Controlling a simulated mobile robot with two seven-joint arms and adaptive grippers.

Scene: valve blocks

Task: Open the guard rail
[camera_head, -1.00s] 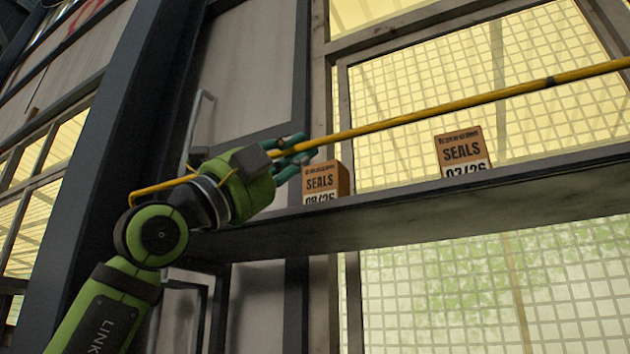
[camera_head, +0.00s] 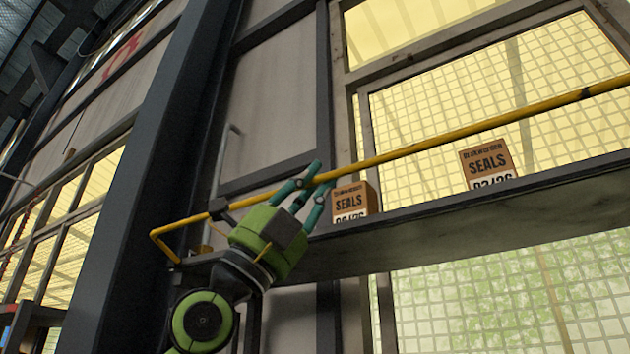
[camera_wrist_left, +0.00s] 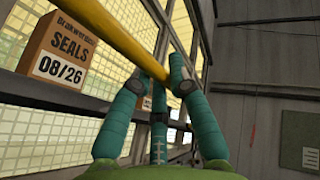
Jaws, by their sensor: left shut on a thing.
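The guard rail is a yellow bar (camera_head: 450,136) that runs slantwise across the head view in front of a grey shelf. Its left end bends down into a short hook by the dark post. My left gripper (camera_head: 312,184), green with teal fingers, is shut on the bar near its left part. In the left wrist view the bar (camera_wrist_left: 120,42) passes between the teal fingers of the gripper (camera_wrist_left: 160,85). The fingers hide a short stretch of the bar. My right gripper is in neither view.
Two brown SEALS boxes stand on the shelf (camera_head: 450,212) behind the bar: one box (camera_head: 352,202) close to my gripper, another box (camera_head: 486,163) farther right. A thick dark post (camera_head: 150,170) stands left of the gripper. Mesh windows lie behind.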

